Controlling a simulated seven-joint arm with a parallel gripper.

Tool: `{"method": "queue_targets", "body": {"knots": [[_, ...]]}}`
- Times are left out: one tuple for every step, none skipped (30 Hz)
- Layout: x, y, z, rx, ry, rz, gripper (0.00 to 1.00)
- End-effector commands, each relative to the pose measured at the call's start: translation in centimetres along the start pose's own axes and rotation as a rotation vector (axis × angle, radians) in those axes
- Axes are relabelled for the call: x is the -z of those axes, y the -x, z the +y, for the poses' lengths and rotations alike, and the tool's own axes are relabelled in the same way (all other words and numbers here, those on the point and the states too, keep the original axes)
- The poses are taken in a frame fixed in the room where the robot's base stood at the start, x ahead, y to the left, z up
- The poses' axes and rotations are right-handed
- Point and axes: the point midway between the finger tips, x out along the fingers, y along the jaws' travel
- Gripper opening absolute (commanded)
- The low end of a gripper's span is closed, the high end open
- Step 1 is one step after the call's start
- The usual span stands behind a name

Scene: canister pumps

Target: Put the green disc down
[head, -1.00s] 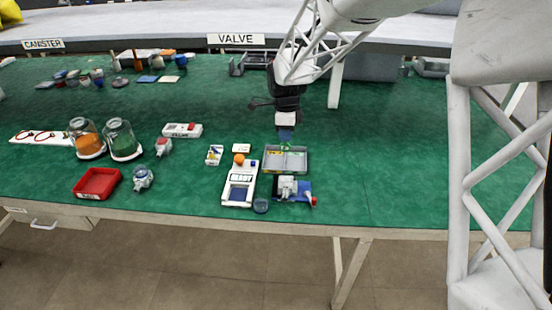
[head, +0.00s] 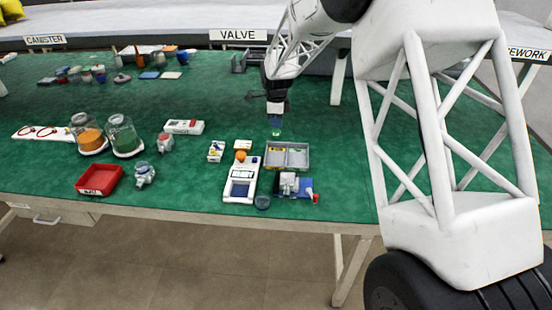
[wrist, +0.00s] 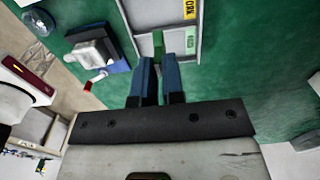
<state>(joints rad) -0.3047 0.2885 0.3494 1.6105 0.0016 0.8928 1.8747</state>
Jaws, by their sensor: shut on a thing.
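My gripper (head: 276,124) is above the green bench mat, just behind the upper left of the grey divided tray (head: 304,168). It is shut on the green disc (head: 276,133), which shows as a small green patch below the fingers. In the wrist view the blue fingers (wrist: 156,62) hold the green disc (wrist: 158,42) at their tips, seen nearly edge-on. The grey tray (wrist: 178,18) is beyond them, with a yellow label (wrist: 190,9) and a green label (wrist: 191,42). The disc's height above the mat is hard to tell.
A white device with an orange knob (head: 241,156) and a small white bin (head: 216,151) stand left of the tray. A pump part on a blue plate (head: 289,184) is in front. A red tray (head: 98,179) lies farther left.

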Motion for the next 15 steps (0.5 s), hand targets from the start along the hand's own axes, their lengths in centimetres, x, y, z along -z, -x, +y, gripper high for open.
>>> {"method": "queue_targets", "body": {"knots": [[-0.04, -0.01, -0.10, 0.001, 0.000, 0.000, 0.00], [-0.04, -0.02, -0.12, 0.001, 0.000, 0.000, 0.00], [-0.05, -0.03, -0.13, 0.001, 0.000, 0.000, 0.00], [-0.05, -0.03, -0.13, 0.001, 0.000, 0.000, 0.00], [-0.05, -0.03, -0.12, 0.000, 0.000, 0.000, 0.00], [-0.04, -0.03, -0.12, 0.000, 0.000, 0.000, 0.00], [-0.04, -0.03, -0.11, 0.000, 0.000, 0.000, 0.00], [-0.04, -0.03, -0.11, 0.000, 0.000, 0.000, 0.00], [-0.04, -0.03, -0.11, 0.000, 0.000, 0.000, 0.00], [-0.04, -0.04, -0.10, 0.000, 0.000, 0.000, 0.00], [-0.04, -0.07, -0.10, 0.000, 0.000, 0.000, 0.00], [-0.04, -0.15, -0.09, 0.000, 0.000, 0.000, 0.00], [-0.03, -0.26, -0.09, 0.000, 0.000, 0.000, 0.00], [-0.03, -0.42, -0.08, -0.001, 0.000, 0.000, 0.00], [-0.03, -0.69, -0.08, -0.001, 0.000, 0.000, 0.00]]}}
